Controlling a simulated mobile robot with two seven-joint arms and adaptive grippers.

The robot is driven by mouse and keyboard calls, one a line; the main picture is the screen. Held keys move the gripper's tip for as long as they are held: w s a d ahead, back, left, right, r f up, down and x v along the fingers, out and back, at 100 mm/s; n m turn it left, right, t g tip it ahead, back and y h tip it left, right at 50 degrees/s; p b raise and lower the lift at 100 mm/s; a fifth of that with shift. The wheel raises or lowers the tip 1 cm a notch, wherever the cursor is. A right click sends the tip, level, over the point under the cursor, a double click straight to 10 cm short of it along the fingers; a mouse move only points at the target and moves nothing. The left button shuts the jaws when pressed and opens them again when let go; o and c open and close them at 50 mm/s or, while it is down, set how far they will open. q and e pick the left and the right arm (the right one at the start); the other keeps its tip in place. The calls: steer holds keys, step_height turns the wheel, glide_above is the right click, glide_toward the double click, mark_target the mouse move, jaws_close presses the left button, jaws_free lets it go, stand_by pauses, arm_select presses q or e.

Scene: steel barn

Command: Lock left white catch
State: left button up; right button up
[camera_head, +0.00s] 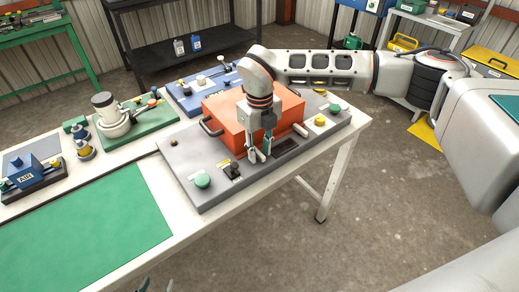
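The orange-red box (223,118) with a dark side handle (210,127) sits on a grey panel (205,155). A white lever-like catch (300,130) shows at the right of its front side. The left white catch is not clearly seen; my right gripper covers that part of the front. My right gripper (260,156) reaches in from the right and points down close against the box's front. Its fingers look parted, and I cannot tell if they touch anything. A small grey piece (145,285) at the bottom edge may be my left gripper, mostly cut off.
The grey panel also carries a green knob (202,181), a black switch (233,172) and a yellow button (320,120). A blue panel (195,92) and a green board (137,125) with fittings stand behind and left. A green mat (85,238) lies bare at front left.

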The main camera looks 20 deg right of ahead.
mark_target(259, 153)
step_height(259, 153, up, 12)
stand_by(0.5)
steer(key=shift+a, duration=0.1)
